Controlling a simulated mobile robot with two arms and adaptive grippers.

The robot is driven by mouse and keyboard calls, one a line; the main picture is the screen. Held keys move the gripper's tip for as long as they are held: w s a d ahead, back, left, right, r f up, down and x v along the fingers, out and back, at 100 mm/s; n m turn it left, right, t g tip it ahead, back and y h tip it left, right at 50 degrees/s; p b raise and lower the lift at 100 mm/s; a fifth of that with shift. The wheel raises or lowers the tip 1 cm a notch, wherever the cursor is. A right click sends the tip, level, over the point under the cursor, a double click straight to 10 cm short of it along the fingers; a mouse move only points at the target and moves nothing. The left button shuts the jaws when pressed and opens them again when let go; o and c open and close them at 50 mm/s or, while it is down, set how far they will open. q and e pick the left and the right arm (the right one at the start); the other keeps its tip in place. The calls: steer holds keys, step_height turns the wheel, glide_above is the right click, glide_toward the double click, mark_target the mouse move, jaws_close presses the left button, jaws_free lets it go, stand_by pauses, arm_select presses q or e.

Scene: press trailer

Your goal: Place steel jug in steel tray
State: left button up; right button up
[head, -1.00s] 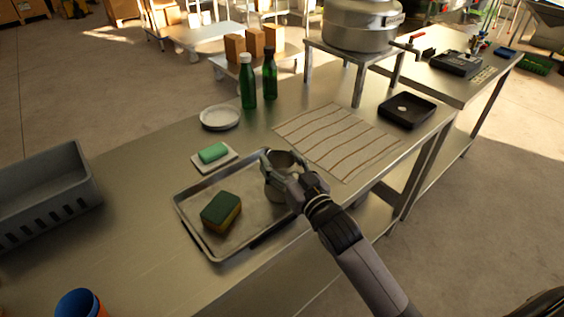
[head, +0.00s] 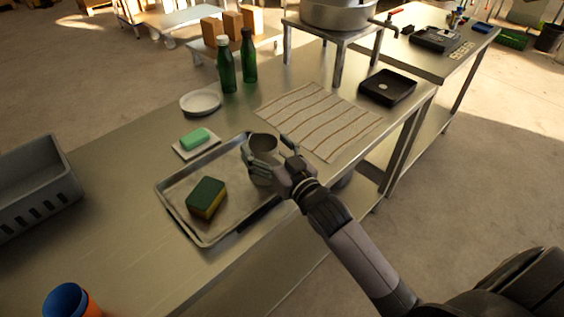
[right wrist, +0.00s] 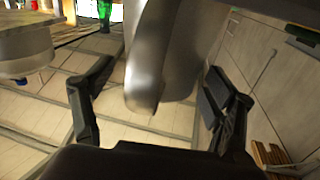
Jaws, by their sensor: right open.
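The steel jug (head: 264,146) is upright at the back right end of the steel tray (head: 173,209) in the head view. Whether its base rests on the tray floor is hard to tell. My right gripper (head: 269,161) is around the jug with its fingers open. In the right wrist view, the jug (right wrist: 165,55) fills the space between the spread fingers of the right gripper (right wrist: 157,107), with gaps beside it. The gripper hides part of the jug's lower side in the head view. My left gripper is not in view.
A green and yellow sponge (head: 206,198) lies in the tray. Green soap on a dish (head: 195,141), a white plate (head: 200,102), two green bottles (head: 238,65) and a striped cloth (head: 318,122) surround it. A grey crate (head: 38,188) stands left. Bare table lies left of the tray.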

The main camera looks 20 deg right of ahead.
steer(key=s+d+b, duration=0.1)
steer(key=s, duration=0.9)
steer(key=shift+s+d, duration=0.35)
steer(key=shift+d, duration=0.05)
